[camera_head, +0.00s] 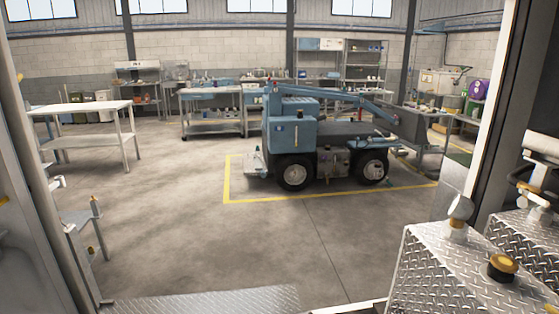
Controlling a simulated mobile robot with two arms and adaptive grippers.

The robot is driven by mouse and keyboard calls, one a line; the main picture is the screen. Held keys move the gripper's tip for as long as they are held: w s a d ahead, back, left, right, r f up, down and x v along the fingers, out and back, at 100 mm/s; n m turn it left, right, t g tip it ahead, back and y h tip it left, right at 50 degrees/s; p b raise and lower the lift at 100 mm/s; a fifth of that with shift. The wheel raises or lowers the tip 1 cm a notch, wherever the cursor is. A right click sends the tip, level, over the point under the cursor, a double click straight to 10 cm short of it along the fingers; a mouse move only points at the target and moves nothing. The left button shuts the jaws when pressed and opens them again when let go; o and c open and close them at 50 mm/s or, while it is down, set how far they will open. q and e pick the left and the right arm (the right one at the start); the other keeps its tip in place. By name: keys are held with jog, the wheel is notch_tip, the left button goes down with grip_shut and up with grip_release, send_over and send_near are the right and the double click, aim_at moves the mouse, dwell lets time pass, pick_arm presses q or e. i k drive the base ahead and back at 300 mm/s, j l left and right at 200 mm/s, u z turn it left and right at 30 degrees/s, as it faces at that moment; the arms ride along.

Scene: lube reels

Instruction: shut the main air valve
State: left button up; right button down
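I cannot make out a main air valve for certain in the head view. In the right foreground a diamond-plate box (440,270) carries a pale round-headed fitting (459,210) and a yellow-and-black cap (503,265). At the left edge, beside the door frame, stand grey metal parts (85,228) with small orange-tipped fittings; what they are is unclear. Neither of my grippers can be made out in this view.
An opening looks onto a workshop with a clear concrete floor (170,200). A diamond-plate step (205,302) lies at the sill. A blue wheeled machine (291,135) stands inside yellow floor lines. A white table (85,108) is at left; benches and shelves line the back.

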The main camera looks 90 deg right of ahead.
aim_at(537, 200)
jog(key=z, duration=4.3)
